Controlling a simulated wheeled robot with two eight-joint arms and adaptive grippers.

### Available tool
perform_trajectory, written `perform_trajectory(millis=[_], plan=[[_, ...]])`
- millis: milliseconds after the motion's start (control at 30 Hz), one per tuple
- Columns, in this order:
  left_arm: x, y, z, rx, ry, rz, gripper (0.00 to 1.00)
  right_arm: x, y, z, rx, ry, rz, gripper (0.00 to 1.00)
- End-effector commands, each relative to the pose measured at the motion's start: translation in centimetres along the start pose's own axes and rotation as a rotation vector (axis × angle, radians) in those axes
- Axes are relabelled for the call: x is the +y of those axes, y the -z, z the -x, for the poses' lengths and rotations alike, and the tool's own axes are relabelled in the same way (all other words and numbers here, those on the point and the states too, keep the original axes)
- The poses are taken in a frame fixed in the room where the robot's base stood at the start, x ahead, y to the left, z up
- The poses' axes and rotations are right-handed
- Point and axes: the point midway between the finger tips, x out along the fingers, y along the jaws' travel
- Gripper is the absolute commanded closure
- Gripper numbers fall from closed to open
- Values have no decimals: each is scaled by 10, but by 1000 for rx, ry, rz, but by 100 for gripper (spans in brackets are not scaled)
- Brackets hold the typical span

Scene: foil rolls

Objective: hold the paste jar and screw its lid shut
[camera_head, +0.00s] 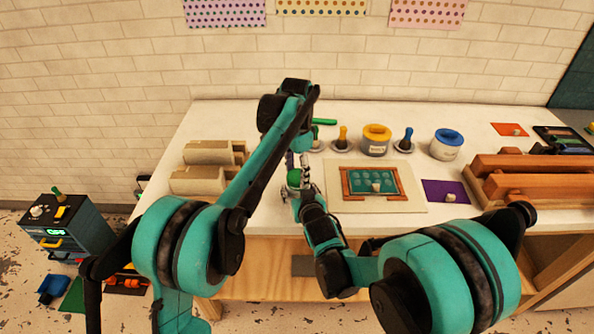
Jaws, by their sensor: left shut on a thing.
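A green lid (294,178) shows at the front left of the white worktop, partly hidden by my grippers. The jar body under it is mostly hidden, so I cannot tell how the lid sits on it. My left gripper (298,170) reaches down from above and is shut on the green lid. My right gripper (293,194) comes in from the front right, low beside the jar. Its fingers are small and partly hidden, and I cannot tell whether they are closed on the jar.
A yellow-lidded jar (376,140) and a blue-lidded jar (446,145) stand behind to the right. A framed green board (371,184) lies right of my grippers. Cardboard-coloured boxes (198,180) stand at left. Brown foil-roll boxes (530,178) fill the right end.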

Motion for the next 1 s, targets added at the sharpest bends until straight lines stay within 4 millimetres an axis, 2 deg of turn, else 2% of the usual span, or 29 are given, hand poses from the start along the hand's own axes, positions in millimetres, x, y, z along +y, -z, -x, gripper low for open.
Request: perform_trajectory(millis=[133, 167, 233, 367, 1000], plan=[[0, 0, -3, 0, 0, 0, 58, 0, -1, 0, -2, 0, 0, 93], [0, 0, -3, 0, 0, 0, 58, 0, -1, 0, -2, 0, 0, 100], [0, 0, -3, 0, 0, -10, 58, 0, -1, 0, -2, 0, 0, 100], [-1, 0, -3, 1, 0, -144, 58, 0, -1, 0, -2, 0, 0, 100], [-4, 5, -4, 4, 1, -1710, 58, 0, -1, 0, -2, 0, 1, 100]])
